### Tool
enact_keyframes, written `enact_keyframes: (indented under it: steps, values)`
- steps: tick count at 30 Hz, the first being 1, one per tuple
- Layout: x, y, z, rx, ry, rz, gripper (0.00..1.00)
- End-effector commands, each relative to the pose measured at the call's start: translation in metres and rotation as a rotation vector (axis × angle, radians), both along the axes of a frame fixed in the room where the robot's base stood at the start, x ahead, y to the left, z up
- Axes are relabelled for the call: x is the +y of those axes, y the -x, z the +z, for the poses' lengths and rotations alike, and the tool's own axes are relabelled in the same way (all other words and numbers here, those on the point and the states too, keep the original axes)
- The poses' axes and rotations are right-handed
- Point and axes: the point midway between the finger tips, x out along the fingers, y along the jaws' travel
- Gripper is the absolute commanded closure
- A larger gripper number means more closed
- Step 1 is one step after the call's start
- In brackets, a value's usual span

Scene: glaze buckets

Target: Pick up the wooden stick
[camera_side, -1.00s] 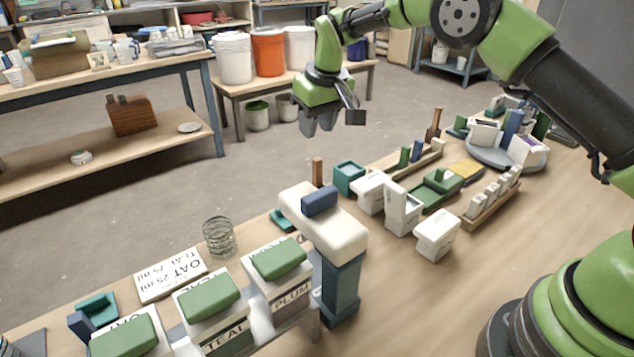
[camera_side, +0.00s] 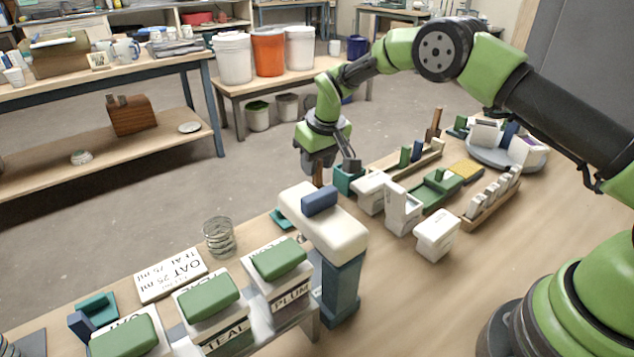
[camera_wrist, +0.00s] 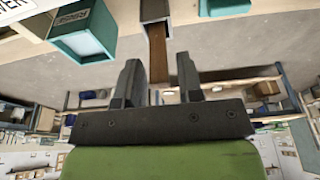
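The wooden stick (camera_side: 318,178) stands upright beyond the cream-topped stand in the side view. Only a short brown part of it shows below my gripper (camera_side: 318,163). In the wrist view the brown stick (camera_wrist: 158,48) runs down from a grey square holder (camera_wrist: 155,10) toward the gap between my fingers (camera_wrist: 157,80). My fingers are apart, with visible space between them, and the gripper is open. The side view hides how far the fingers reach around the stick.
A teal open box (camera_side: 347,178) stands just right of the stick. The cream-topped stand (camera_side: 325,222) is close in front. White containers (camera_side: 402,208) and a green tray (camera_side: 436,190) lie to the right. A wire coil (camera_side: 218,237) stands at the left.

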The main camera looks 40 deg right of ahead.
Motion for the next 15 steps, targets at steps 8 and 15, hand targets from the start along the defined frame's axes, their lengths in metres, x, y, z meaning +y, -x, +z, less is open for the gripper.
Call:
enact_keyframes:
  steps: [8,15]
  values:
    - [0.0,0.0,0.0,0.0,0.0,0.0,1.0]
    - [0.0,-0.001,0.015,-0.003,0.0,0.0,1.0]
